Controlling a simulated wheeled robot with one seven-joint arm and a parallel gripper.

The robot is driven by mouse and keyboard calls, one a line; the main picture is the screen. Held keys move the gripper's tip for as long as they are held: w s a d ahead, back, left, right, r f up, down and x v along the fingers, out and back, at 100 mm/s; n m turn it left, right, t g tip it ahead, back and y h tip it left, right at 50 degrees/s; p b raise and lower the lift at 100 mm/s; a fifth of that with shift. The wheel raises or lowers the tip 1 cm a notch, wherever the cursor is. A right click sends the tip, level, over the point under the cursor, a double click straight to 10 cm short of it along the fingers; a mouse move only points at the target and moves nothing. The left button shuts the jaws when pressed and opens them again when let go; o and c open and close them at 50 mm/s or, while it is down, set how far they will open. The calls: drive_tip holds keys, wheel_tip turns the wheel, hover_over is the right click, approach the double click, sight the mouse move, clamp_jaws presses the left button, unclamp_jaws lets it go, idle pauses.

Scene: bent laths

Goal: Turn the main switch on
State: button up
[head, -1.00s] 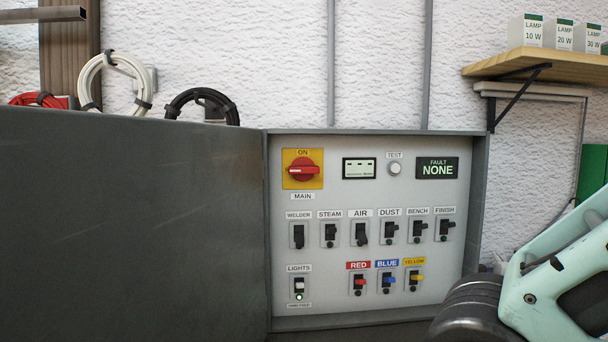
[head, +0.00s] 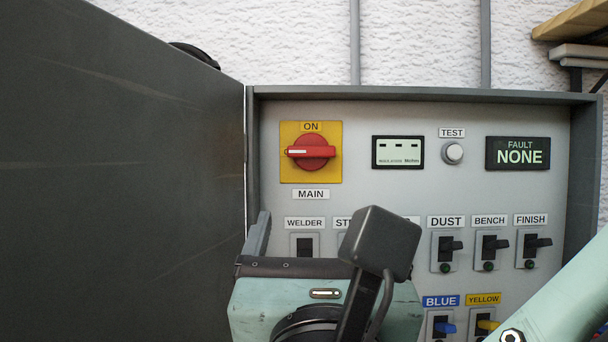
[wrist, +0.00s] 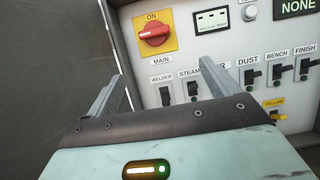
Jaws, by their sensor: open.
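The main switch (head: 311,152) is a red rotary knob on a yellow plate, with "ON" printed above it and a "MAIN" label below. Its handle lies horizontal, with its white mark pointing left, away from "ON". The switch also shows in the wrist view (wrist: 155,34), at the upper left. My gripper (wrist: 162,68) is open and empty, its two grey fingers spread in front of the panel. In the head view it is below the switch, apart from it, and covers part of the breaker row.
The control panel (head: 360,112) has several toggles, a meter (head: 398,152), a test button (head: 453,153) and a fault display reading "NONE" (head: 518,154). A dark grey open door (head: 120,180) stands along the left, close to the switch side.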

drive_tip(key=p, duration=0.5)
approach(311, 155)
drive_tip(key=x, duration=0.9)
drive_tip(key=shift+w+d+r, duration=0.1)
drive_tip(key=shift+w, duration=0.2)
drive_tip(key=c, duration=1)
